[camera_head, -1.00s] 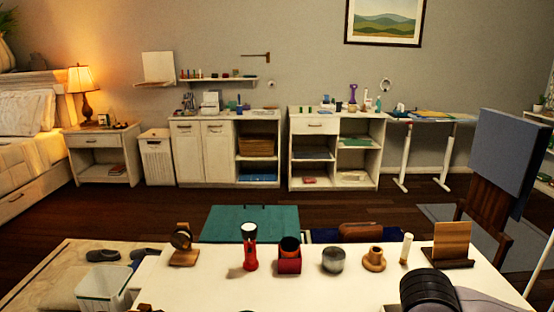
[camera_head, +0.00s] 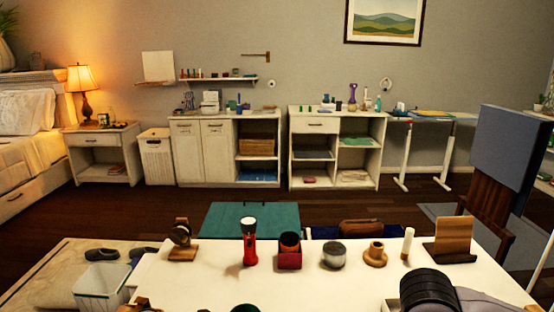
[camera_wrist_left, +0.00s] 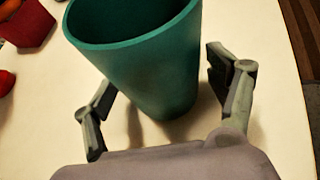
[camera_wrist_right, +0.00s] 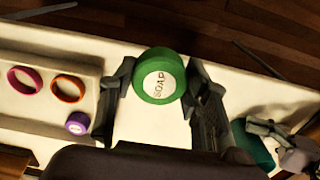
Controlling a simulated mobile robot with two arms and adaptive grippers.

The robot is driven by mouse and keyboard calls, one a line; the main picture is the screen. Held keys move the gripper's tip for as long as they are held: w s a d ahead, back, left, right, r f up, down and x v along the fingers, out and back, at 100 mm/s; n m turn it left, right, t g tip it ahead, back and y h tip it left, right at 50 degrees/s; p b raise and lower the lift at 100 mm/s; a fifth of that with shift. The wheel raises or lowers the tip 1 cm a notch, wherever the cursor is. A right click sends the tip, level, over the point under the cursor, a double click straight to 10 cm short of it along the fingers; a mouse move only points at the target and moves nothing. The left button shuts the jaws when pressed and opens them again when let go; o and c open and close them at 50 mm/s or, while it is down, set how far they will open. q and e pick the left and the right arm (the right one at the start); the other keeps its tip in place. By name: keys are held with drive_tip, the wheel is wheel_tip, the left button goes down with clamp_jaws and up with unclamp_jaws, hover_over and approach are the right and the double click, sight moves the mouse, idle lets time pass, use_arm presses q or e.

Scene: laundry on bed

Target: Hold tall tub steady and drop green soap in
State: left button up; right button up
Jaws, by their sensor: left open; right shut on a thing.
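The tall tub (camera_wrist_left: 140,65) is teal, round and tapered, and stands upright on the white table in the left wrist view. My left gripper (camera_wrist_left: 163,72) is open, with one finger on each side of the tub and visible gaps. The tub (camera_wrist_right: 254,148) also shows at the lower right of the right wrist view, beside my left gripper (camera_wrist_right: 285,140). The green soap (camera_wrist_right: 160,77) is a round puck with a white label reading SOAP. My right gripper (camera_wrist_right: 160,70) is shut on it, away from the tub. The tub's inside bottom is hidden.
The right wrist view shows a pink ring (camera_wrist_right: 25,80), an orange ring (camera_wrist_right: 68,88) and a purple puck (camera_wrist_right: 78,123). A red flashlight (camera_head: 249,243), a red box (camera_head: 289,259) and a grey tin (camera_head: 333,254) stand along the table's far side.

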use_arm(q)
drive_tip(key=shift+d, duration=0.1)
drive_tip(key=c, duration=0.8)
idle(0.7)
use_arm(e)
drive_tip(key=w+a+r, duration=0.6)
drive_tip(key=w+a, duration=0.3)
drive_tip(key=a, duration=0.3)
drive_tip(key=w+a+r, duration=0.5)
drive_tip(key=w+a, duration=0.4)
drive_tip(key=a, duration=0.3)
drive_tip(key=shift+s+a+f, duration=0.1)
drive_tip(key=shift+a+f, duration=0.05)
drive_tip(key=shift+f, duration=2.8)
